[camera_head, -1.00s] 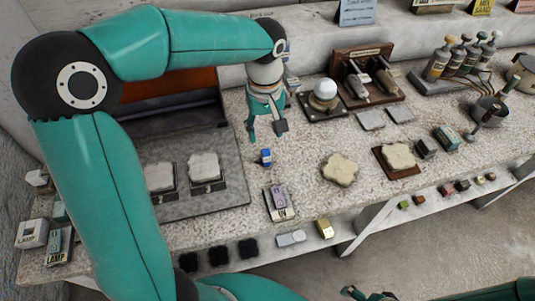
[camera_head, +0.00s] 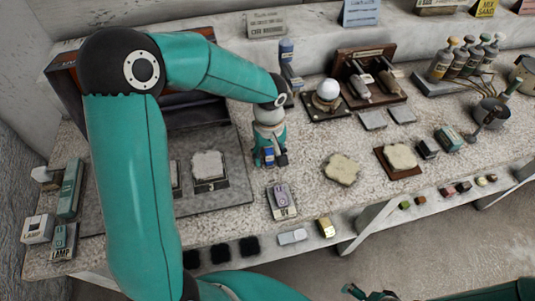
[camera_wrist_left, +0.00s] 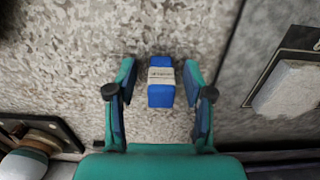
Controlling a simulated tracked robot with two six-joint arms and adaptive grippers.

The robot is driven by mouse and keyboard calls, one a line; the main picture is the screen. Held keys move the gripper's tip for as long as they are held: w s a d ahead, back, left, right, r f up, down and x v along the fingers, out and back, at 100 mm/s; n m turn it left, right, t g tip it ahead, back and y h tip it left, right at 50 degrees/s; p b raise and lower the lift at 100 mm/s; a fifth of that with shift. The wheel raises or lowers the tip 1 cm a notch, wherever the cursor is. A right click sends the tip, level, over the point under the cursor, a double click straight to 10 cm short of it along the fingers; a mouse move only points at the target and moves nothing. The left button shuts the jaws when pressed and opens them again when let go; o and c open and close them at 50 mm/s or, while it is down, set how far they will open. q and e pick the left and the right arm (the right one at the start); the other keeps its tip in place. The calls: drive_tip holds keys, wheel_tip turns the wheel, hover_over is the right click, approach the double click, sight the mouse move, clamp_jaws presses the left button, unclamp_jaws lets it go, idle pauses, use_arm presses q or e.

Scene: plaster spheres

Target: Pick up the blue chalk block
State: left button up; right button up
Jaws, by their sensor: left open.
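The blue chalk block (camera_head: 269,155) stands on the speckled worktop with a pale paper band around it, best seen in the left wrist view (camera_wrist_left: 161,82). My left gripper (camera_head: 270,160) is down at the block, pointing at the worktop. In the left wrist view its two fingers (camera_wrist_left: 160,88) are open, one on each side of the block. Gaps show between the fingers and the block. In the head view the fingers partly hide the block. What seems to be my right gripper (camera_head: 368,292) is cut off at the bottom edge; its jaws cannot be made out.
A grey mat (camera_head: 232,190) with a pale plaster slab (camera_head: 208,165) lies left of the block. A purple-topped device (camera_head: 282,198) stands in front. A white sphere on a dark stand (camera_head: 327,90) is behind right.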

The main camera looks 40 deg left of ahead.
sight(269, 150)
use_arm(q)
clamp_jaws()
drive_tip(key=shift+r, duration=0.1)
wheel_tip(269, 150, up, 20)
idle(0.7)
